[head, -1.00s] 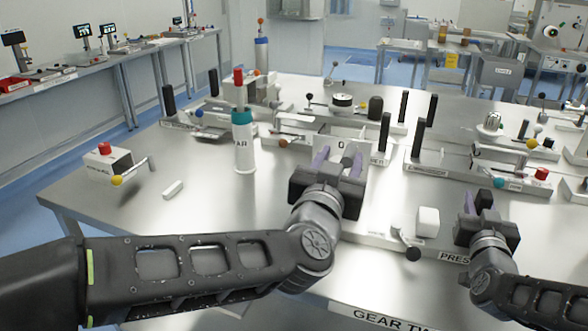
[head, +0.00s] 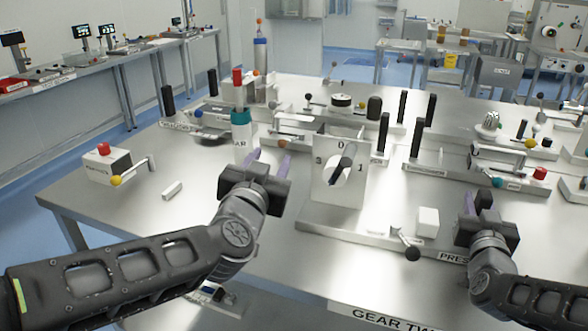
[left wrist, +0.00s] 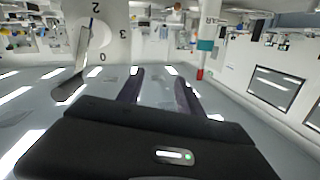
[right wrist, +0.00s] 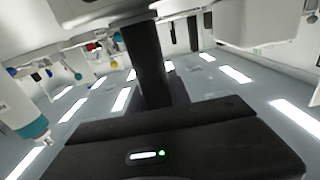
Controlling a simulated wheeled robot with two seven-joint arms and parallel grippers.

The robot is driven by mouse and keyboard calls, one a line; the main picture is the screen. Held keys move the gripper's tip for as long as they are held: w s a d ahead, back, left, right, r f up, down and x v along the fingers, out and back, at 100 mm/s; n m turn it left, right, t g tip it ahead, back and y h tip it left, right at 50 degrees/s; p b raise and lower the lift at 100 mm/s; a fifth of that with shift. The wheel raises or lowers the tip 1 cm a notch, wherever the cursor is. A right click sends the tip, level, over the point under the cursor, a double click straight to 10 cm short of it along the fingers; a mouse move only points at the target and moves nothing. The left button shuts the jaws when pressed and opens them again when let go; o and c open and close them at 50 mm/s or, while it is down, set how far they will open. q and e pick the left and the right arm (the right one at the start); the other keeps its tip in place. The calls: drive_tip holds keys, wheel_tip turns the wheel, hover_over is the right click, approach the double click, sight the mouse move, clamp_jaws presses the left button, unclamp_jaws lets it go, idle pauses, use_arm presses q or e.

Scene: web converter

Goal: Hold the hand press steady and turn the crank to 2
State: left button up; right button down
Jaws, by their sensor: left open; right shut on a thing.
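The hand press has a long metal base (head: 325,217) with an upright white dial plate (head: 325,192) marked 0, 1 and 3 in the head view. The 2 shows in the left wrist view. The crank's dark grip (head: 348,150) points up, between 0 and 1. My left gripper (head: 268,162) is open and empty, left of the plate and apart from the crank. The crank also shows in the left wrist view (left wrist: 72,85). My right gripper (head: 476,202) is shut on the press's black upright handle (right wrist: 145,60), at the base's right end.
A white block (head: 428,222) and a small ball-ended lever (head: 411,253) sit on the base. A teal-and-white bottle (head: 240,130) stands behind my left gripper. A red-button box (head: 107,165) and a small white bar (head: 172,190) lie to the left. Other fixtures fill the back.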

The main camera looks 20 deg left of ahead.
use_arm(q)
drive_tip(key=s+a+f+g+y, duration=0.1)
drive_tip(key=a+f, duration=0.3)
drive_tip(key=a, duration=0.8)
drive_tip(key=s+a+f+g+y, duration=0.2)
drive_tip(key=a+f, duration=0.2)
drive_tip(key=a, duration=0.7)
drive_tip(key=shift+s+a+g+y, duration=0.3)
drive_tip(key=shift+s+a+g, duration=0.05)
drive_tip(key=shift+a+g, duration=0.05)
drive_tip(key=shift+f, duration=0.1)
